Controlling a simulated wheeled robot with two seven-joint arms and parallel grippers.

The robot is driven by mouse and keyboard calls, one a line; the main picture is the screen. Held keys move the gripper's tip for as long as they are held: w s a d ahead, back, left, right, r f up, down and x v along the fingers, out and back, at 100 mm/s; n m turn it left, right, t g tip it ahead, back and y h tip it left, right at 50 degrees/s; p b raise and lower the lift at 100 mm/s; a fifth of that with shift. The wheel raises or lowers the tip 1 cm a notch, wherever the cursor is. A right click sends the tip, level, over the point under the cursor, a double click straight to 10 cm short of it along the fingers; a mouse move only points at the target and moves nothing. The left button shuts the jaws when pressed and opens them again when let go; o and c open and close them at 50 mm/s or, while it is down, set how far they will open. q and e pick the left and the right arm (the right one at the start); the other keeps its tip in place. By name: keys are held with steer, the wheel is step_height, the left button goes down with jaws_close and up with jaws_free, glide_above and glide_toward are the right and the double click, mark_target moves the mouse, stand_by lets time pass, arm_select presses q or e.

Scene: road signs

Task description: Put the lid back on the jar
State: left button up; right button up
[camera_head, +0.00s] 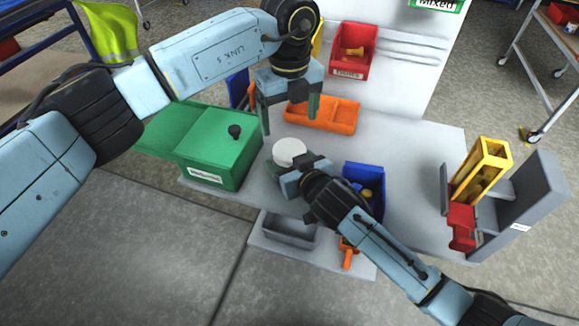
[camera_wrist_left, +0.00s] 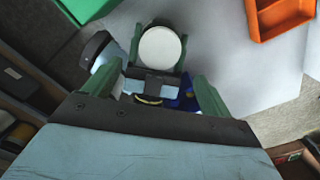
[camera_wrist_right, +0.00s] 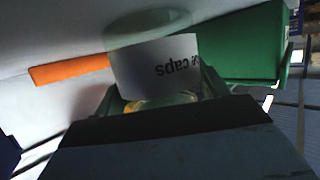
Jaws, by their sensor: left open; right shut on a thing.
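The jar (camera_wrist_right: 182,68) has a white label reading "caps", upside down in the right wrist view, with yellowish contents. My right gripper (camera_head: 298,168) is shut on it over the table. The lid (camera_head: 290,152) appears as a white disc at the jar's top; it also shows in the left wrist view (camera_wrist_left: 160,48), between the right gripper's green fingers. I cannot tell whether it is seated. My left gripper (camera_head: 290,125) is open and empty above and behind the disc, fingers pointing down. In the left wrist view the disc lies beyond its fingers. The gripper hides much of the jar.
A green box (camera_head: 215,150) with a dark knob stands left on the table. An orange tray (camera_head: 340,118) lies behind, a blue bin (camera_head: 378,180) just right of my right gripper. A yellow and grey stand (camera_head: 490,165) is at the right. The table (camera_head: 415,150) is clear between.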

mark_target(289, 149)
arm_select(q)
steer(key=m, duration=0.4)
steer(key=shift+m, duration=0.3)
steer(key=shift+f, duration=4)
steer(key=c, duration=1)
steer(key=m, duration=0.3)
steer(key=o, duration=1.1)
steer(key=shift+c, duration=0.2)
